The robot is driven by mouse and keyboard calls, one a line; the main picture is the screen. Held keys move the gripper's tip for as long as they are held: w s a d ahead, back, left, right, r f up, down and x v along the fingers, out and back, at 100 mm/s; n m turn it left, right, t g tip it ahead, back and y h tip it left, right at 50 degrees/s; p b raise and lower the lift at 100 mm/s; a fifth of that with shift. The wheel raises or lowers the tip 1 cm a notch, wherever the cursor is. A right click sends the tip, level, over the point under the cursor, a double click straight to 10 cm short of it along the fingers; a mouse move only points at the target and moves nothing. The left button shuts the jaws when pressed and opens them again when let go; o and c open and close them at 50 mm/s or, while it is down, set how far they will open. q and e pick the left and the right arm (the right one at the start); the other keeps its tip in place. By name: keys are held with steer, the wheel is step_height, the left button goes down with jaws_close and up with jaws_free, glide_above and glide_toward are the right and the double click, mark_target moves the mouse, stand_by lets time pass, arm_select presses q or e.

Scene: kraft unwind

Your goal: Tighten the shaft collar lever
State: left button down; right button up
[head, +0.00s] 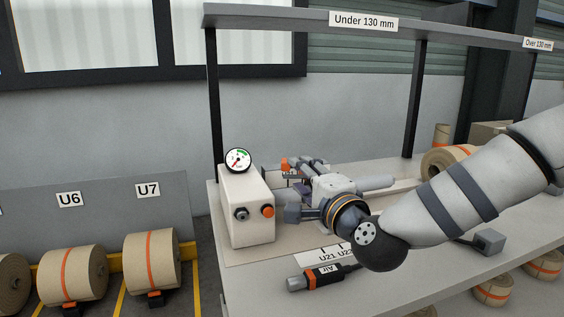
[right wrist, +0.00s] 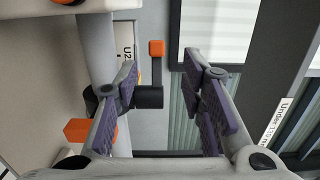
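The shaft collar lever is a grey arm with an orange tip (right wrist: 157,48) in the right wrist view. It rises from a black cylinder (right wrist: 149,97) lying between my right gripper's fingers, close to the left one. An orange tip (head: 285,163) also shows in the head view, left of the fingers. The pale shaft (head: 376,183) runs from the white box (head: 240,203) behind my gripper. My right gripper (right wrist: 168,95) is open, fingers spread around the black cylinder with a clear gap to the right finger. The collar is largely hidden in the head view. My left gripper is out of view.
A pressure gauge (head: 238,160) tops the white box. An air tool (head: 318,278) lies on the bench (head: 400,288) in front. A dark grey block (head: 488,241) is at right. Posts carry the overhead shelf (head: 290,17). Paper rolls (head: 152,262) stand at left.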

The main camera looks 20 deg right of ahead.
mark_target(289, 167)
steer(key=w, duration=0.8)
steer(key=shift+w+a+f+b, duration=0.15)
steer(key=shift+w+a+b, duration=0.15)
steer(key=shift+a+b, duration=0.1)
jaws_close()
